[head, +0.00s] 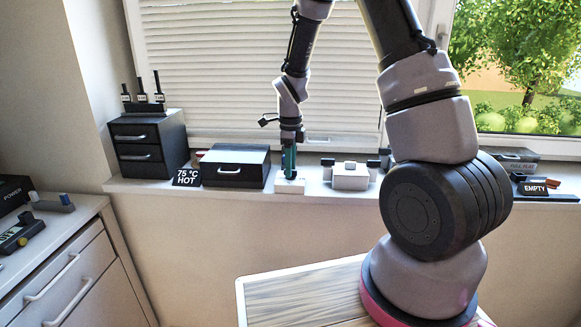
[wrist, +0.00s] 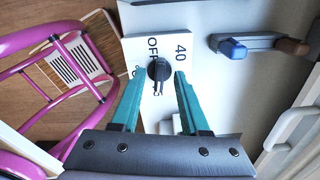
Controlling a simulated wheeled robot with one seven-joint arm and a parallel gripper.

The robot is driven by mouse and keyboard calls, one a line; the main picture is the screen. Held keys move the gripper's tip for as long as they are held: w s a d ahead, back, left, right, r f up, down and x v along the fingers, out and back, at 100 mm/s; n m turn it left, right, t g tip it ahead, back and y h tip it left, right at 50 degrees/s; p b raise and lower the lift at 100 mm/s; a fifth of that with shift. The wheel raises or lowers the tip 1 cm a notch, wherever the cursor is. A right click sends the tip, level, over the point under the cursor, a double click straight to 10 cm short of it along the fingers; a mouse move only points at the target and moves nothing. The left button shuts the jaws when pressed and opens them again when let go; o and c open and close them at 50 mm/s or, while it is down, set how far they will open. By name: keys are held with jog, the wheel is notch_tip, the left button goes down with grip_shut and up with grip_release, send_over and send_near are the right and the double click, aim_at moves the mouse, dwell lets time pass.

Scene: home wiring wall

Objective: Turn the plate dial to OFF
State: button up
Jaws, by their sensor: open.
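The plate dial is a white plate (wrist: 183,44) with a round black knob (wrist: 159,69) in the wrist view. "OFF" is printed to the knob's upper left and "40" to its upper right; other marks are partly hidden. I cannot tell which mark the knob points to. My gripper (wrist: 157,77) is open, its teal fingers on either side of the knob; contact is not clear. In the head view, my gripper (head: 289,165) points down onto the small white plate (head: 290,187) on the sill, and the knob is hidden.
A black box (head: 235,168) with a "75 °C HOT" sign (head: 187,177) stands left of the plate, and a white device (head: 350,177) stands right. In the wrist view, a grey bar with a blue end (wrist: 233,48) lies right of the plate. A pink frame (wrist: 62,55) is at left.

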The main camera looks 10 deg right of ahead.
jog(key=shift+f, duration=0.15)
grip_shut()
